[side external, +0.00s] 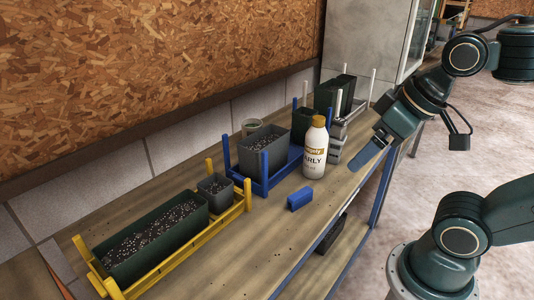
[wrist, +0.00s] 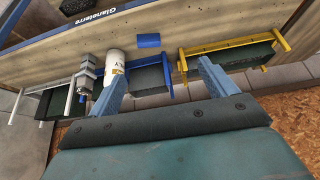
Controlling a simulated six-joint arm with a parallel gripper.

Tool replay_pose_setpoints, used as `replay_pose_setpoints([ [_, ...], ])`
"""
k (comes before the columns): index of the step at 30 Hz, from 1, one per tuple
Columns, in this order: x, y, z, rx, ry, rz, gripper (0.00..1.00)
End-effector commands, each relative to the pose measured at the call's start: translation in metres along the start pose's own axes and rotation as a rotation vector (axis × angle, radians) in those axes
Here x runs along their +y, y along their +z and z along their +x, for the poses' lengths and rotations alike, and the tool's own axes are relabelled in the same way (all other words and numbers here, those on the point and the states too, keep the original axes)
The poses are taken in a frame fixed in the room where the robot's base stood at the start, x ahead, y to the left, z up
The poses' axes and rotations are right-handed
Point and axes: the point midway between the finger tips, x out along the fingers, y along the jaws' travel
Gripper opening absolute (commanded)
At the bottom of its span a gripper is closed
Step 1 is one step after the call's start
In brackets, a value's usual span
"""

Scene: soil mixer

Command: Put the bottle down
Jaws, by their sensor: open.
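The white bottle (side external: 315,148) with a gold cap stands upright on the wooden bench, in front of the blue rack and beside a blue block. It also shows in the wrist view (wrist: 117,64), where its cap end is partly hidden behind a finger. My gripper (side external: 370,158) is at the right of the bottle in the side view, above the bench's front edge, with a gap between them. In the wrist view my gripper (wrist: 160,82) has its two blue fingers wide apart with nothing held between them.
A blue block (side external: 300,198) lies on the bench (side external: 225,262). A blue rack (side external: 258,181) holds a grey pot, and a yellow rack (side external: 236,208) holds a soil-filled planter and small pot. A grey rack (side external: 338,143) with dark green pots stands behind the bottle. The front bench is mostly clear.

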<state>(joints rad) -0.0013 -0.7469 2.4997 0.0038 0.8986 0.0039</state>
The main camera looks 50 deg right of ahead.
Motion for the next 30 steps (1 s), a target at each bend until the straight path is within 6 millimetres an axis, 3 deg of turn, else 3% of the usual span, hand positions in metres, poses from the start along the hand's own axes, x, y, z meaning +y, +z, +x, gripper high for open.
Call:
replay_pose_setpoints([
  [11,0.016,-0.020,0.022,-0.058,0.080,0.197,0.84],
  [30,0.062,-0.068,0.101,-0.060,0.510,0.719,0.84],
])
